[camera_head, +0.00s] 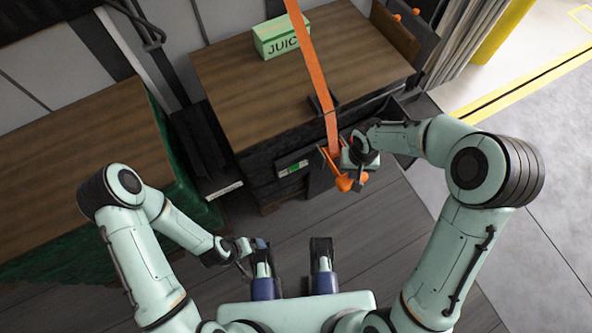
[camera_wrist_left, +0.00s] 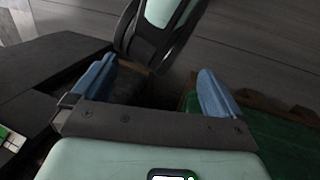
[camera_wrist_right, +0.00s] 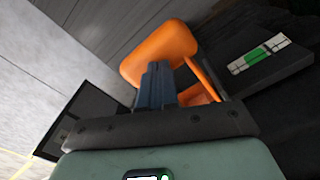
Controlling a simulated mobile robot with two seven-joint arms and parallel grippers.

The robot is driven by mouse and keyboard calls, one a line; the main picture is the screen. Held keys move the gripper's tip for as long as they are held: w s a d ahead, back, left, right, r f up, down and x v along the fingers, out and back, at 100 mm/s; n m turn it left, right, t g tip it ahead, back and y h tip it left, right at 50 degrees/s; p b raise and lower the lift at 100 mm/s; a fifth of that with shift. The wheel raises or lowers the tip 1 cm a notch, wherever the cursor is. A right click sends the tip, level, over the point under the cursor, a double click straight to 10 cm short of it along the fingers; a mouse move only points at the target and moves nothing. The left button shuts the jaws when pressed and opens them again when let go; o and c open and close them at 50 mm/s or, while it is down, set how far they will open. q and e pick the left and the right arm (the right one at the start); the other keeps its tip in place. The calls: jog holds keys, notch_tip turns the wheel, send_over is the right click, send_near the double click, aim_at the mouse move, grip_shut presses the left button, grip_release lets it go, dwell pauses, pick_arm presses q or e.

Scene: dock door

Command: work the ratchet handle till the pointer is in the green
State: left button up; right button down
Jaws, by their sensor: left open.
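The orange ratchet handle (camera_head: 345,183) sits at the front of the dark pallet load, at the lower end of an orange strap (camera_head: 318,80). My right gripper (camera_head: 357,155) is at the handle. In the right wrist view its blue fingers (camera_wrist_right: 158,85) are close together, shut on the orange handle (camera_wrist_right: 160,50); the exact contact is hidden. The gauge (camera_head: 293,168), white with a green band, is left of the ratchet and also shows in the right wrist view (camera_wrist_right: 258,57). Its pointer is too small to make out. My left gripper (camera_wrist_left: 152,88) is open and empty, low at front left.
A green juice box (camera_head: 281,36) stands on the wooden top (camera_head: 240,90) beside the strap. Another wood-topped load with green sides (camera_head: 80,180) stands at left. A dark gap lies between the two loads. Grey floor (camera_head: 545,150) is free at right.

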jog(key=shift+f+b, duration=0.4)
jog(key=shift+f, duration=0.3)
jog(key=shift+r+p, duration=2)
jog(key=shift+r, duration=0.8)
pick_arm(q)
jog(key=shift+t, duration=0.3)
jog(key=r, duration=0.1)
jog(key=w+r, duration=0.1)
jog(key=r, duration=0.1)
jog(key=shift+w+a+r, duration=0.35)
jog(key=shift+w+r, duration=0.05)
pick_arm(e)
jog(key=shift+r, duration=0.3)
pick_arm(q)
jog(key=r+p, duration=0.3)
jog(key=p, duration=0.1)
jog(key=shift+w+r, duration=0.3)
jog(key=shift+r, duration=0.1)
pick_arm(e)
notch_tip(320, 180, up, 5)
pick_arm(q)
jog(key=shift+s, duration=0.1)
